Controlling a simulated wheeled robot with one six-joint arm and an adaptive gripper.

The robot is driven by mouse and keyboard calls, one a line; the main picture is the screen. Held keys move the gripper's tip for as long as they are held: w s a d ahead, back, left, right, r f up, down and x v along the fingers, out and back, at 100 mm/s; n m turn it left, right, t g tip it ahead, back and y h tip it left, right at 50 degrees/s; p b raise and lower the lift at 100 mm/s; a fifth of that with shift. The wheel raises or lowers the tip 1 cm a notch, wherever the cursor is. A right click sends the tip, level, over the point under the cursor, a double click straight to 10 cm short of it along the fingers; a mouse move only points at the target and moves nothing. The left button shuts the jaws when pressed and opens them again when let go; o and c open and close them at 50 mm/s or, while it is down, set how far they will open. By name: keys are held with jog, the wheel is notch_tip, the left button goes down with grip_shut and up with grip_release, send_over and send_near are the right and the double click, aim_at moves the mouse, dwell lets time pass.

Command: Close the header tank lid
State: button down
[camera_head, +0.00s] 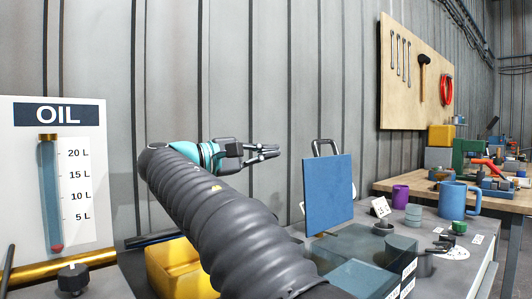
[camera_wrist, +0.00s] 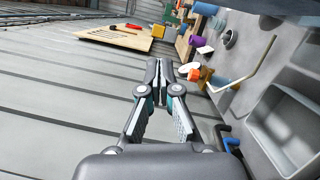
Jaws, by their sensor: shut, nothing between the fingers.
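A flat blue panel (camera_head: 328,195), which looks like the raised lid, stands nearly upright on the grey bench in the head view. A dark handle (camera_head: 325,147) shows above its top edge. A bluish-grey box (camera_head: 365,278) sits in front of it, partly cut off; I cannot tell whether it is the header tank. My gripper (camera_head: 275,152) is to the left of the panel, near the height of its top edge and apart from it. Its fingers point right. In the wrist view my gripper (camera_wrist: 167,75) is shut and empty.
An oil gauge board (camera_head: 55,170) and a yellow container (camera_head: 180,268) are at the left. A purple cup (camera_head: 400,194), a blue mug (camera_head: 453,200) and small jars stand right of the panel. A ribbed metal wall (camera_head: 240,80) runs behind. A grey tray (camera_wrist: 285,130) shows in the wrist view.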

jog(key=d+r, duration=0.1)
jog(key=d, duration=0.8)
jog(key=shift+s+r, duration=0.25)
